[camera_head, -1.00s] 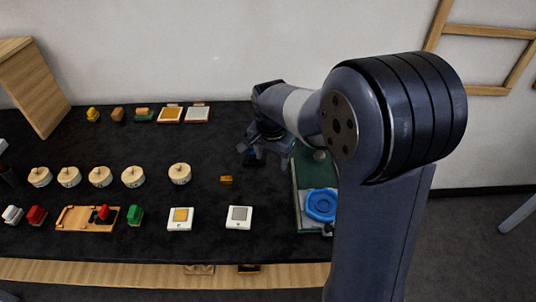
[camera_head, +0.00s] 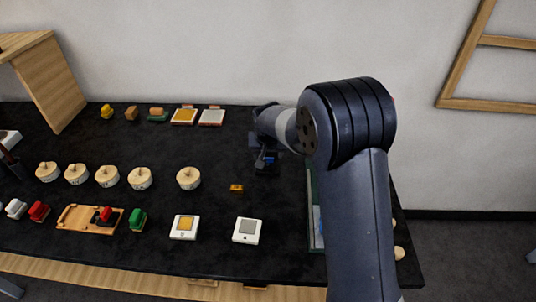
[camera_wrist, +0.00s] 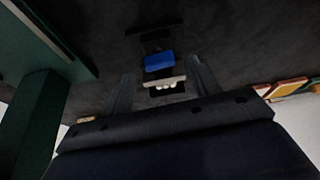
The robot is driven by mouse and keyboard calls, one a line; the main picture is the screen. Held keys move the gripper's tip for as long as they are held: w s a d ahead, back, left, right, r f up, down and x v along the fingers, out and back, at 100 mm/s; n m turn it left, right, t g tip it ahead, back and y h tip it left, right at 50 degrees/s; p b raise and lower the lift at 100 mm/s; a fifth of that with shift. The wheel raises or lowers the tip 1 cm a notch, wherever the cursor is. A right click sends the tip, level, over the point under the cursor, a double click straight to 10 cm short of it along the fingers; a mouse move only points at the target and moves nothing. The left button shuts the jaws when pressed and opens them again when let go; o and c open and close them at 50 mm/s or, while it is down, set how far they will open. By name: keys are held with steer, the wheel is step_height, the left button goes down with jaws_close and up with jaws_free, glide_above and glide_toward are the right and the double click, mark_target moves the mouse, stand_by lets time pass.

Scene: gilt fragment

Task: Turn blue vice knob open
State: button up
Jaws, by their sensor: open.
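In the wrist view a small dark fixture, which looks like a vice, has a blue block-like part (camera_wrist: 160,62) across it and a pale strip with white dots below. My gripper (camera_wrist: 163,84) is open. Its two fingers stand to the left and right of this fixture's lower end; I cannot tell whether they touch it. In the head view the blue part (camera_head: 268,159) shows small beside my gripper (camera_head: 262,164), on the dark table. A larger green board (camera_head: 312,215) stands right of it, mostly hidden behind my arm.
The dark table (camera_head: 215,212) holds several round wooden pieces (camera_head: 188,179), white pads (camera_head: 247,230) and coloured blocks to the left. A small orange block (camera_head: 237,188) lies left of the green board. In the wrist view green parts (camera_wrist: 30,120) stand close on the left.

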steer(key=shift+x, duration=1.15)
steer(key=shift+c, duration=0.2)
steer(key=c, duration=0.9)
